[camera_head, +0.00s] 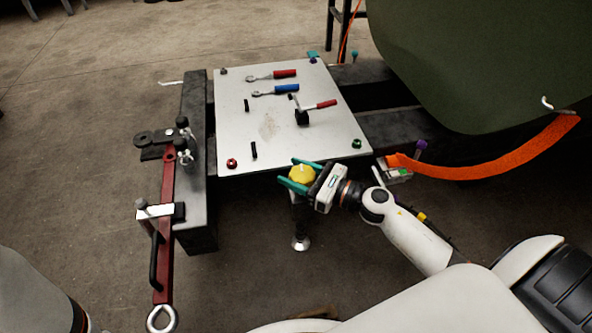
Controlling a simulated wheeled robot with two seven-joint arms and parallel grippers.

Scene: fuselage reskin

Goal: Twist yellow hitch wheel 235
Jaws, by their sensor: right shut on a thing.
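The yellow hitch wheel (302,174) is a small round knob just below the front edge of the white plate. My right gripper (296,175) has its two teal fingers around the wheel, one on its far side and one on its near side, and is shut on it. The gripper's fingers and body cover part of the wheel. Below the wheel a dark post ends in a round metal foot (300,243) near the floor. My left gripper is not in view.
A red tow bar (167,220) with a ring end stands left. An orange strap (500,165) runs right, below a large green body (480,60).

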